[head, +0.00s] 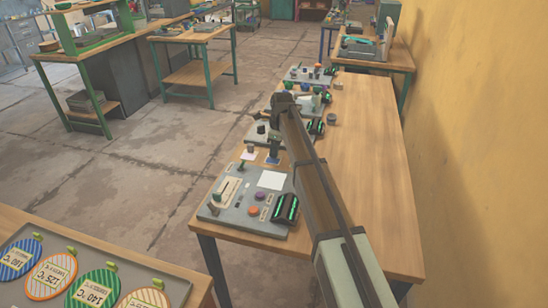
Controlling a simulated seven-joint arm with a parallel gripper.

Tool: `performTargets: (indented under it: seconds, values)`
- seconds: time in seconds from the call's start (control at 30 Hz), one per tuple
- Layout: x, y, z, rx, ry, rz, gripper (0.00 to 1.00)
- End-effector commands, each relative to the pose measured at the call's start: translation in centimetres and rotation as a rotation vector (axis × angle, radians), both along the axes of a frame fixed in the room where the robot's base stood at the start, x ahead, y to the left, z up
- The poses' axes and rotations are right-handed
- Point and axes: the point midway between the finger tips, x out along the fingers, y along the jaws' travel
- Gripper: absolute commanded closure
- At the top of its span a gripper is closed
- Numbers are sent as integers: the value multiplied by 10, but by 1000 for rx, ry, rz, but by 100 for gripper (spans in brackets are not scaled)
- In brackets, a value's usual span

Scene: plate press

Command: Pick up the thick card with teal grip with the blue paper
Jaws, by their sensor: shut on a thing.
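My gripper (274,146) points down over the middle panel on the long wooden table, at the far end of my arm. It is small and dark here, and its fingers look shut. A small patch of blue, which looks like the blue paper (272,158), shows right below the fingertips. The thick card and its teal grip are too small to make out at the gripper. I cannot tell whether the blue patch is held or lies on the panel.
A grey panel (219,212) with a white sheet (271,180), knobs and a green-lit display (286,209) lies at the table's near end. More panels stand farther back. A tray of striped discs (52,274) is at the lower left. The table's right side (374,150) is clear.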

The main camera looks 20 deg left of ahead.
Motion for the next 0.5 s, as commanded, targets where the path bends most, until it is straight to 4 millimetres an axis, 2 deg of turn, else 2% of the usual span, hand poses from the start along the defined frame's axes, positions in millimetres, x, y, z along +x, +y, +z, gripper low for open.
performTargets:
  seconds: [0.03,0.17,0.5]
  values:
    - [0,0,0,0,0,0,89]
    - [0,0,0,0,0,0,100]
    - [0,0,4,0,-1,0,100]
